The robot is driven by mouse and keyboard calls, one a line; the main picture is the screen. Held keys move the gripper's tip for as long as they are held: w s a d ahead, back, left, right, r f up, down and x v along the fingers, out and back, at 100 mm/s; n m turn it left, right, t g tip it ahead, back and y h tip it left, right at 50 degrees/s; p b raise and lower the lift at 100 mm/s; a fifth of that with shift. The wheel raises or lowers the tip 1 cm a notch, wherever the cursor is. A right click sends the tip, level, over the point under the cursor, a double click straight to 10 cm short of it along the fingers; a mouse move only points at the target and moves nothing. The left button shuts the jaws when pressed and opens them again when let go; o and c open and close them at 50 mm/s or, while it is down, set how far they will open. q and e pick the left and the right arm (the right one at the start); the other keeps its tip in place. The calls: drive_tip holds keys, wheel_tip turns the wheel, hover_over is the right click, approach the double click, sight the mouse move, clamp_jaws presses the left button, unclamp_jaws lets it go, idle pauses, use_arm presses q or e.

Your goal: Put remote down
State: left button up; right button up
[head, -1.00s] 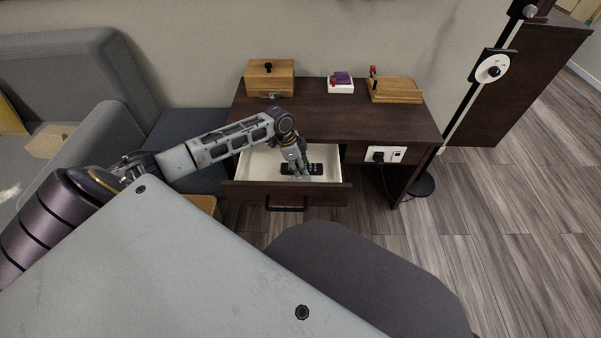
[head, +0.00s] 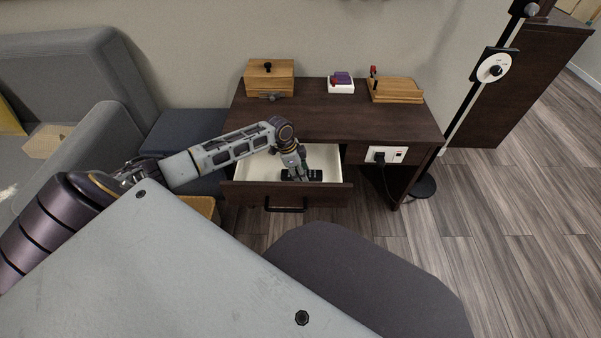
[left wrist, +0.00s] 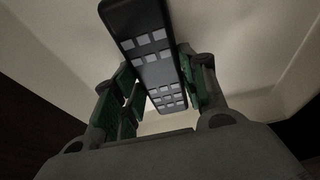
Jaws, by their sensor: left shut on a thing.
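The black remote (head: 314,176) is inside the open drawer (head: 240,189), low over its pale floor. Whether it touches the floor is unclear. My left gripper (head: 300,176) reaches down into the drawer and is shut on the remote. In the left wrist view the remote (left wrist: 150,50) with grey buttons lies between the green-padded fingers of the left gripper (left wrist: 160,92). My right gripper is out of view.
The dark desk (head: 335,115) carries a wooden box (head: 270,80), a small white tray (head: 341,88) and a wooden holder (head: 396,91). A grey chair seat (head: 360,280) stands in front. A lamp pole (head: 470,100) is at the right.

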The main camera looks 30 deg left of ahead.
use_arm(q)
drive_tip(key=o, duration=1.1)
drive_tip(key=shift+f, duration=0.1)
drive_tip(key=shift+c, duration=0.2)
drive_tip(key=shift+r, duration=0.25)
drive_tip(key=shift+s+a+r+p, duration=0.15)
drive_tip(key=shift+r+p, duration=0.2)
drive_tip(key=shift+r, duration=0.3)
drive_tip(key=p+v, duration=0.3)
drive_tip(key=v, duration=0.7)
drive_tip(key=shift+r+p, duration=0.15)
drive_tip(key=shift+p, duration=0.25)
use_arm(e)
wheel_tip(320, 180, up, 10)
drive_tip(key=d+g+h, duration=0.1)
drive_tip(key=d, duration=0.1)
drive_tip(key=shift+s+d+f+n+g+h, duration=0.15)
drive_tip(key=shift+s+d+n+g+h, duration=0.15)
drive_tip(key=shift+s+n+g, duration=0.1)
use_arm(q)
drive_tip(key=shift+a, duration=0.15)
